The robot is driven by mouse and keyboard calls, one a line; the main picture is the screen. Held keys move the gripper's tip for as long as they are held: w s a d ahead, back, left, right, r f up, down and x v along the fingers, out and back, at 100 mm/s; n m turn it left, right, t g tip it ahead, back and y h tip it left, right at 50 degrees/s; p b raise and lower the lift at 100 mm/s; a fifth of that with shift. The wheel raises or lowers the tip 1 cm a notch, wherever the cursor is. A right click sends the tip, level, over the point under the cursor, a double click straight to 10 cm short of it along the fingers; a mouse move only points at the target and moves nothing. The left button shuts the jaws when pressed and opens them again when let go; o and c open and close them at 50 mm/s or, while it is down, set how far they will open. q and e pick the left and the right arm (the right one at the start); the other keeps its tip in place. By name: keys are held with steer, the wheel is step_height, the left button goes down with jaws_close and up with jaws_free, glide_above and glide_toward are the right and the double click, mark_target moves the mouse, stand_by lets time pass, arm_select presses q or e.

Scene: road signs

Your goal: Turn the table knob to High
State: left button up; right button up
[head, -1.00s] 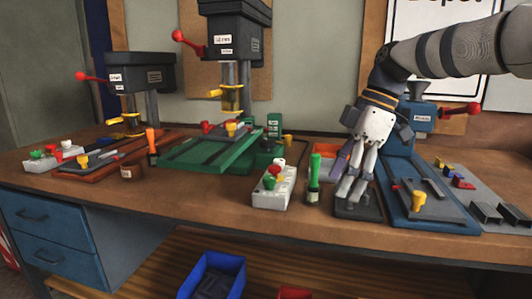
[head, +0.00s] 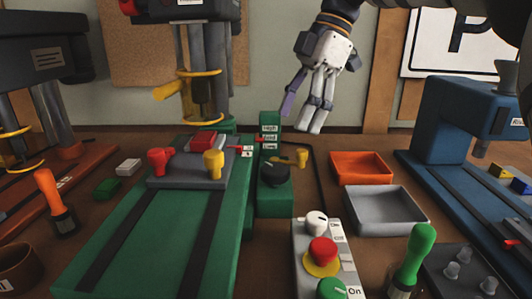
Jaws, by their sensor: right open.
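A round black knob (head: 275,173) sits on a green block beside the green drill press table (head: 150,235). Behind it stands a green post (head: 269,125) with a stack of small white labels; the top one reads High, the lower ones are hard to read. A small red pointer is beside the post, roughly level with the middle label. A yellow handle (head: 288,159) sticks out behind the knob. My right gripper (head: 302,118) is open and empty, fingers pointing down, above and behind the knob, apart from it. My left gripper is not in view.
A control box (head: 322,250) with white, red and green knobs is in front. An orange tray (head: 361,168) and a grey tray (head: 386,210) lie to the right, near a green-handled tool (head: 413,255). A blue machine (head: 470,110) stands at right, a dark drill press (head: 45,65) at left.

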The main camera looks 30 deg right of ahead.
mark_target(276, 168)
steer(key=x, duration=1)
steer(key=shift+s+a+f+p, duration=0.1)
steer(key=shift+s+p, duration=0.05)
steer(key=shift+p, duration=0.15)
steer(key=c, duration=1.1)
